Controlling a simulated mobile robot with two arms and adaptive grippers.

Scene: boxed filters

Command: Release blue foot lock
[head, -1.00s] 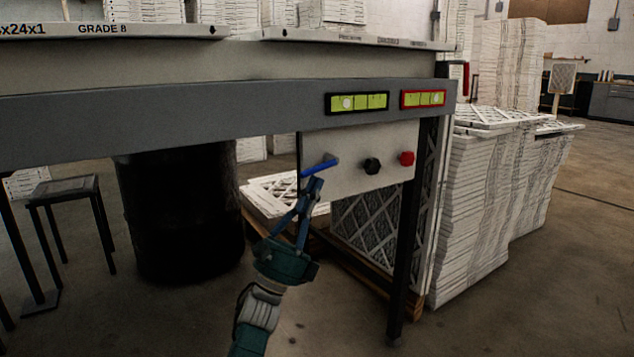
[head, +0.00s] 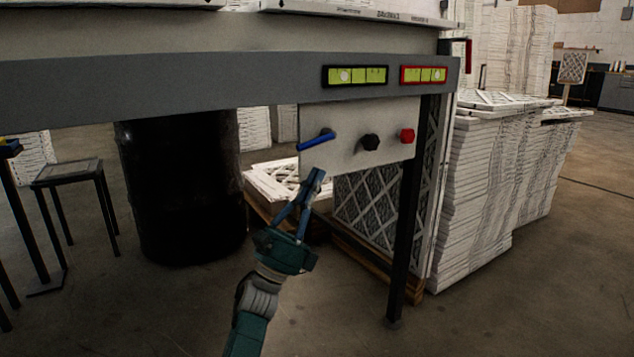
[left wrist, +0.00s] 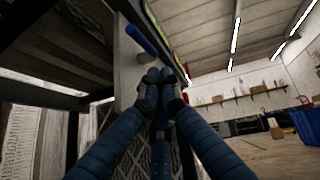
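The blue foot lock lever (head: 316,141) sits on a white panel (head: 345,165) under the grey table beam, tilted with its left end lower. It also shows in the left wrist view (left wrist: 141,39), above and left of my fingertips. My left gripper (head: 316,176) points up just below the lever, apart from it. In the left wrist view its fingertips (left wrist: 160,88) meet with nothing seen between them. My right gripper is not in view.
A black knob (head: 370,143) and a red knob (head: 406,136) sit right of the lever. A dark table leg (head: 406,220) stands at right, beside stacked filters (head: 480,190). A black drum (head: 180,190) and small stool (head: 68,173) stand left.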

